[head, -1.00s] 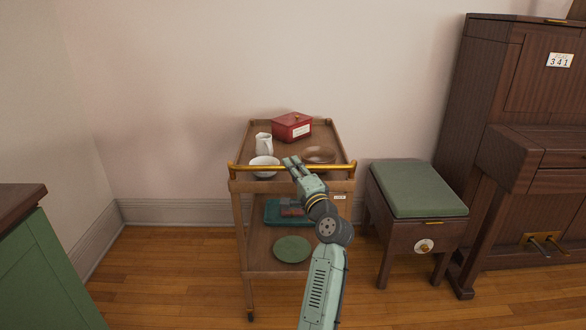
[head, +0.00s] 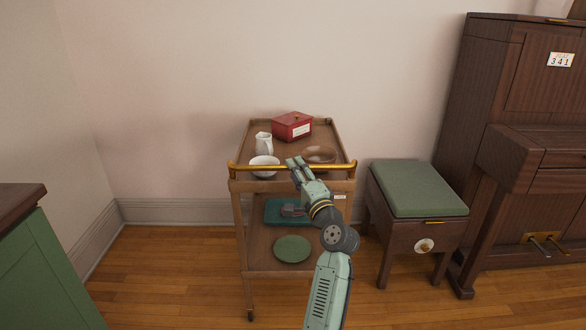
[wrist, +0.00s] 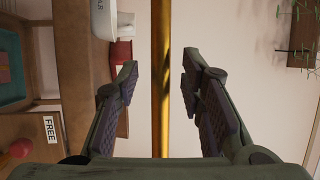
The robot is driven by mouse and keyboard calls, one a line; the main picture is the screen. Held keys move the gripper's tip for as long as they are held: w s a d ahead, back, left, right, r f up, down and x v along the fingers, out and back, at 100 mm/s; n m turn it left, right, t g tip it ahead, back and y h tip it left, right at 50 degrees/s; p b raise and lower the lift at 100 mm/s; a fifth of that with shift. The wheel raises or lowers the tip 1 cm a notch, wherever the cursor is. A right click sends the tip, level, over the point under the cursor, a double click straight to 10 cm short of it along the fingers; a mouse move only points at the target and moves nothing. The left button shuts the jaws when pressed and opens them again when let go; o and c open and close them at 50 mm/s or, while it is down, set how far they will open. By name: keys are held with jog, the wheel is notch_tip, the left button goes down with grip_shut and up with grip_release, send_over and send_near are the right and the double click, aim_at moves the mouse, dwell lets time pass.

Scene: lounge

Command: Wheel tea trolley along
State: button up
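The wooden tea trolley (head: 243,215) stands against the wall, with a brass handle bar (head: 245,166) across its near top edge. It also shows in the wrist view, with the bar (wrist: 161,60) running between my fingers. My gripper (head: 293,162) is at the middle of the bar in the head view. In the wrist view my gripper (wrist: 158,80) is open, one finger on each side of the bar, with gaps to both. On the top shelf are a red box (head: 292,126), a white jug (head: 264,144), a white bowl (head: 264,166) and a brown bowl (head: 319,155).
The lower shelf holds a teal tray (head: 275,212) and a green plate (head: 292,249). A green-topped stool (head: 418,188) stands close at the trolley's right, with a piano (head: 500,150) beyond. A green cabinet (head: 45,270) is at left. Wooden floor (head: 170,265) is free between cabinet and trolley.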

jog(key=v, duration=0.9)
jog(key=shift+s, duration=0.25)
